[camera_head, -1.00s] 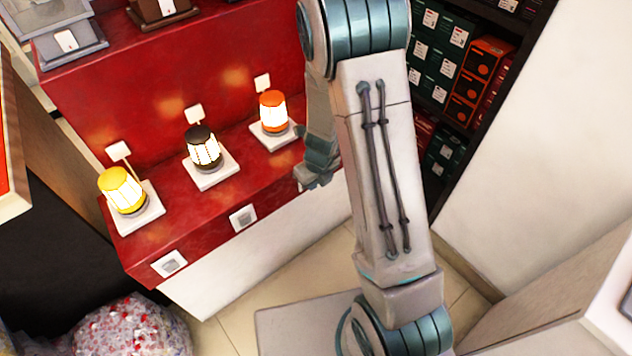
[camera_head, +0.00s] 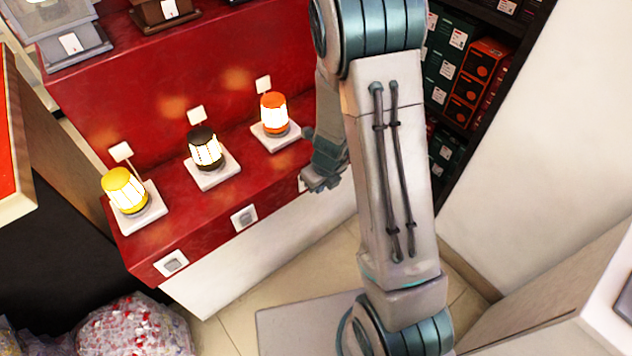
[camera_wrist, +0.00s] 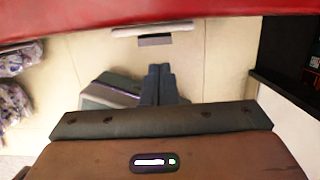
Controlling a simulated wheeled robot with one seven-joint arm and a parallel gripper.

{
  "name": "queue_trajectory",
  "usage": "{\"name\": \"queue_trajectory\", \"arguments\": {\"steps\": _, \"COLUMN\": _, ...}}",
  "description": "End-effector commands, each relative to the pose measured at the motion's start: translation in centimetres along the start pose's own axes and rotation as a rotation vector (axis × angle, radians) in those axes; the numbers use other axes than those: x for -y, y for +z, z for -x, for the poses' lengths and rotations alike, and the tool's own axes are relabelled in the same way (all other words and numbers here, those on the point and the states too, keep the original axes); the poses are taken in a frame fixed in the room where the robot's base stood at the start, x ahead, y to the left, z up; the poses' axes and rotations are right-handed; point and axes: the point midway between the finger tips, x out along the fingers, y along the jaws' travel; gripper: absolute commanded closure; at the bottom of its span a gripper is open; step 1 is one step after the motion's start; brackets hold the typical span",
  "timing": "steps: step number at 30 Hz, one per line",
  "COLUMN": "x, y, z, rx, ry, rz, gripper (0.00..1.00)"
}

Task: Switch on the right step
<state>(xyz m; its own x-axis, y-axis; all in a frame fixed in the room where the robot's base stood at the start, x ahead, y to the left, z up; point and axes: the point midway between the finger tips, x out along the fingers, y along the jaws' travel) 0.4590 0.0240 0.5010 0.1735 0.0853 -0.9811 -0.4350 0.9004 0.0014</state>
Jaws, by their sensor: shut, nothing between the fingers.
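A sliver of a pale right switch (camera_head: 302,184) shows beside my gripper (camera_head: 318,187), which hides the rest. My gripper is at the step's right end; I cannot tell whether it touches. In the wrist view its fingers (camera_wrist: 159,86) are together and empty. Beyond them is a white strip with a grey block (camera_wrist: 155,40), perhaps the switch edge-on.
Dark shelves with boxes (camera_head: 478,72) stand at the back right, beside a pale wall (camera_head: 555,140). A pale counter (camera_head: 550,310) is at the lower right. Bags (camera_head: 135,328) lie at the lower left. Tiled floor (camera_head: 330,260) is open before the step.

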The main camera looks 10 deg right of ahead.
Motion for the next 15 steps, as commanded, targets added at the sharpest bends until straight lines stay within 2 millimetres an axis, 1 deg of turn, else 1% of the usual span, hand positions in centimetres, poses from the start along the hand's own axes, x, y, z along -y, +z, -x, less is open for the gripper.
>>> {"name": "queue_trajectory", "arguments": {"steps": 2, "x": 0.1, "y": -1.5, "z": -0.4, "rx": 0.0, "ry": 0.001, "rz": -0.002, "gripper": 1.0}}
{"name": "queue_trajectory", "arguments": {"steps": 3, "x": 0.0, "y": -1.3, "z": 1.4, "rx": 0.002, "ry": 0.0, "rz": 0.002, "gripper": 1.0}}
{"name": "queue_trajectory", "arguments": {"steps": 6, "x": 0.0, "y": -1.6, "z": 3.7, "rx": 0.0, "ry": 0.002, "rz": 0.004, "gripper": 1.0}}
{"name": "queue_trajectory", "arguments": {"steps": 12, "x": 0.2, "y": -2.4, "z": 7.3, "rx": 0.0, "ry": 0.0, "rz": -0.001, "gripper": 1.0}}
{"name": "queue_trajectory", "arguments": {"steps": 15, "x": 0.2, "y": -2.6, "z": 8.6, "rx": -0.001, "ry": 0.001, "rz": -0.003, "gripper": 1.0}}
